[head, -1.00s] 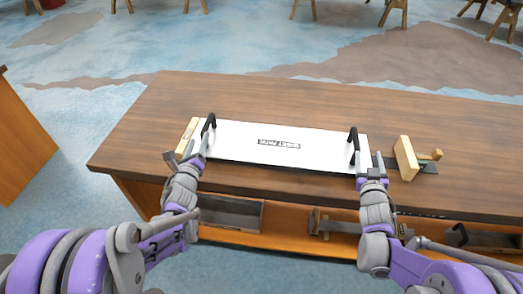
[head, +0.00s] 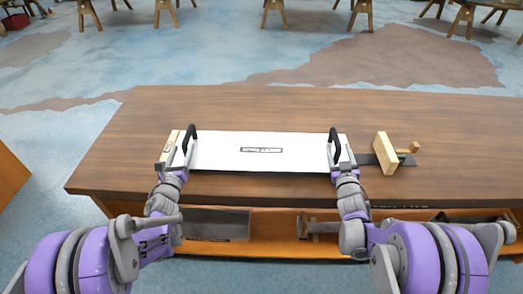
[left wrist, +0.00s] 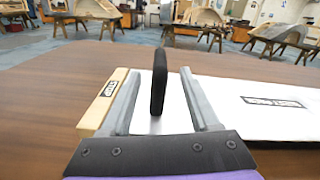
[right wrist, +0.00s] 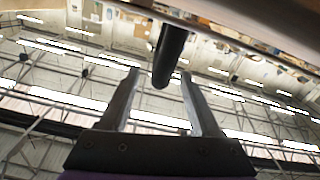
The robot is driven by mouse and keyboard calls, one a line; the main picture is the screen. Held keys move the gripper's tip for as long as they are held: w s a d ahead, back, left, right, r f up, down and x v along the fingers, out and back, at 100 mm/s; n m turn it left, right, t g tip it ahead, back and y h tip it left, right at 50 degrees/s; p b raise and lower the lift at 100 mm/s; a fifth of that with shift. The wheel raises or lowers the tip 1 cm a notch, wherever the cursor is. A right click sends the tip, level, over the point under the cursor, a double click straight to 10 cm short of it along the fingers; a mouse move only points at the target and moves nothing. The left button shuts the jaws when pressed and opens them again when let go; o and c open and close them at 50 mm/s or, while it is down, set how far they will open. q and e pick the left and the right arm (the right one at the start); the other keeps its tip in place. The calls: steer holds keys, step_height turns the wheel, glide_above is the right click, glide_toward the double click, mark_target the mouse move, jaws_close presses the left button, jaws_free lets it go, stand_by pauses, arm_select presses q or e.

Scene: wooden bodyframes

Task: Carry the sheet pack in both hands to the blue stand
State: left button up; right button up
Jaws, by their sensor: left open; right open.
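The sheet pack (head: 262,152) is a white flat slab with a dark printed label, lying on the wooden bench. It has a black upright handle at each end, a left handle (head: 191,138) and a right handle (head: 334,143). My left gripper (head: 180,153) is open, its fingers on either side of the left handle (left wrist: 158,85). My right gripper (head: 342,158) is open at the right handle; in the right wrist view the handle (right wrist: 170,55) stands between its fingertips. I see no blue stand.
The brown bench top (head: 270,110) is clear behind the pack. A wooden block with a clamp-like tool (head: 385,152) lies just right of the pack. A pale wood strip (left wrist: 104,103) lies by the pack's left end. Tools sit on the shelf below.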

mark_target(187, 135)
arm_select(q)
steer(key=w, duration=0.7)
steer(key=shift+w+d, duration=0.1)
steer(key=shift+d, duration=0.1)
arm_select(e)
steer(key=w, duration=0.7)
steer(key=shift+w+d, duration=0.1)
steer(key=shift+d, duration=0.05)
arm_select(q)
steer(key=c, duration=1)
arm_select(e)
steer(key=c, duration=0.9)
jaws_close()
